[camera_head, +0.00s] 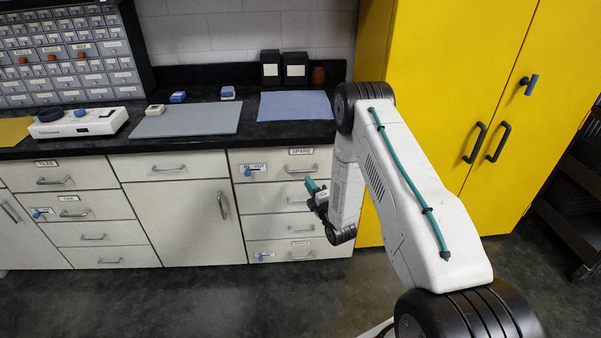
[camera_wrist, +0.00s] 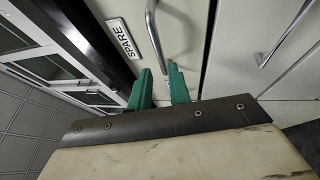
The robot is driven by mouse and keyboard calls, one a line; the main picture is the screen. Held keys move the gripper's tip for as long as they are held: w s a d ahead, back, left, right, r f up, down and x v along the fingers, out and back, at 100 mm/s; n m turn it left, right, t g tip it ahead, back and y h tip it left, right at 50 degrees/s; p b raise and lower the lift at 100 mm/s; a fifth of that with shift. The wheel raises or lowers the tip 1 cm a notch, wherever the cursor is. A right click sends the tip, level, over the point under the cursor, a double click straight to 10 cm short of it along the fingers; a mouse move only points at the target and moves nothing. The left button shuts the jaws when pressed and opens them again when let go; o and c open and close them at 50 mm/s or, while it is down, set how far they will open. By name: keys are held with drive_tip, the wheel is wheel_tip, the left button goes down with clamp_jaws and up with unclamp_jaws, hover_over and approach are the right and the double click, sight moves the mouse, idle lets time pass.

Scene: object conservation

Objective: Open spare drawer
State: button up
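The spare drawer (camera_head: 272,158) is the top drawer of the right cabinet column, and it looks shut. Its SPARE label (camera_wrist: 124,38) and metal bar handle (camera_wrist: 153,30) show in the wrist view. The handle (camera_head: 300,170) also shows in the head view. My gripper (camera_wrist: 159,72) has two green fingers with a gap between them, and it looks empty. The fingertips are by one end of the handle; I cannot tell whether they straddle it. In the head view my gripper (camera_head: 311,186) is just below and right of the handle.
A blue latch (camera_head: 249,171) sits beside an IN/OUT label on the drawer's left. More drawers (camera_head: 270,200) lie below. The black countertop (camera_head: 245,133) above holds a blue mat (camera_head: 295,105) and a grey mat (camera_head: 187,121). A yellow cabinet (camera_head: 440,80) stands to the right.

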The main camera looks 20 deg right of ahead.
sight(300, 171)
drive_tip(key=w, duration=0.5)
drive_tip(key=w+r, duration=0.1)
drive_tip(key=w, duration=0.1)
drive_tip(key=shift+w+a+r, duration=0.1)
drive_tip(key=shift+w+a, duration=0.05)
drive_tip(key=shift+w, duration=0.05)
clamp_jaws()
